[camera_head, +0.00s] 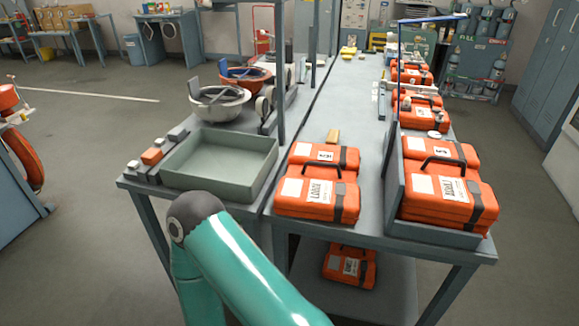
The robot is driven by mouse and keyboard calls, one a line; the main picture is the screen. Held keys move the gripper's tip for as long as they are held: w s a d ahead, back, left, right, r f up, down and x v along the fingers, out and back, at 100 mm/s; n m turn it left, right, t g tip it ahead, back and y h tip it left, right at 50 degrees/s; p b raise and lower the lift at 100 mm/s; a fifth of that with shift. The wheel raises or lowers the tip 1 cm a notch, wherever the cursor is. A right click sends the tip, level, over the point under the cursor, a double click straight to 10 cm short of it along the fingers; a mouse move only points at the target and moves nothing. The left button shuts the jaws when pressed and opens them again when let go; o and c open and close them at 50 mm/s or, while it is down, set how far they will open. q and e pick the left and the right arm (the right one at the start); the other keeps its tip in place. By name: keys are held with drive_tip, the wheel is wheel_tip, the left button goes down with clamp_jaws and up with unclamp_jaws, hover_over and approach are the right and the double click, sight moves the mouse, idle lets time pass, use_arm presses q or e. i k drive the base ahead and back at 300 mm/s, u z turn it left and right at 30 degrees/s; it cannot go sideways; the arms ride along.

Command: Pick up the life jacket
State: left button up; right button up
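Several orange packs with grey straps and white labels, which look like the life jackets, are in view. One orange pack (317,186) lies on the near middle of the table, right of a grey-green tray. Another orange pack (446,188) with a dark handle sits in a grey holder at the near right. A third orange pack (350,267) lies on the lower shelf, partly hidden by the table above. More orange packs (418,111) stand farther back on the right side. A teal arm link of mine crosses the bottom centre. Neither gripper shows.
The empty tray (223,165) stands on the left of the table (366,195). Bowls (220,103) with dark tools stand behind it. Small blocks (152,156) line the left edge. Upright posts and a grey divider rise from the table. Open floor lies left.

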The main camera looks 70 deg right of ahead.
sight(321, 174)
drive_tip(key=z, duration=0.05)
drive_tip(key=k, duration=1.65)
drive_tip(key=z, duration=0.75)
drive_tip(key=i, duration=0.65)
drive_tip(key=z, duration=0.3)
